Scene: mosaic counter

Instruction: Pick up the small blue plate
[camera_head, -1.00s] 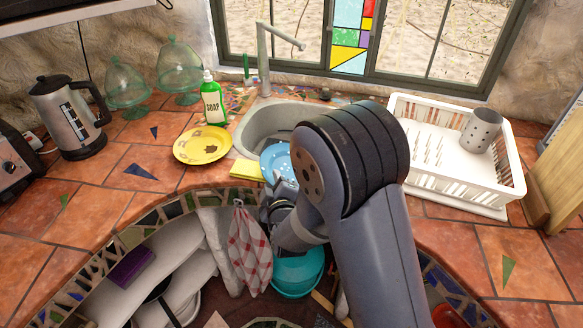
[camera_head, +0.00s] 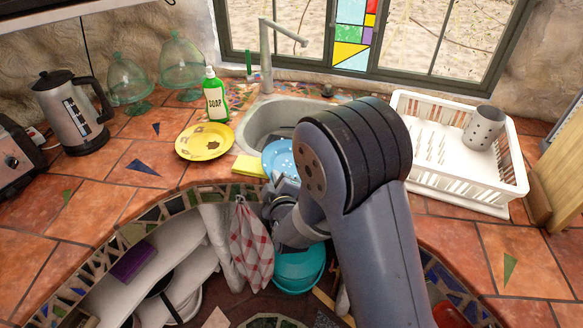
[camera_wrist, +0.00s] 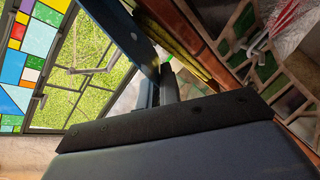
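The small blue plate (camera_head: 277,157) shows in the head view at the front edge of the sink, with small spots on its face. My arm hides its right and lower parts. My gripper (camera_head: 285,184) is at the plate's near side, low in front of the sink edge. In the wrist view a dark blue surface, which looks like the plate (camera_wrist: 122,38), runs down to my gripper (camera_wrist: 160,88). Its fingers are dark and foreshortened there, so I cannot tell whether they are closed on the rim.
A yellow sponge (camera_head: 249,166) lies just left of the plate, and a yellow plate (camera_head: 205,142) beyond it. A soap bottle (camera_head: 216,98), the faucet (camera_head: 265,60) and a white dish rack (camera_head: 455,180) surround the sink (camera_head: 262,122). A checked towel (camera_head: 251,245) hangs below.

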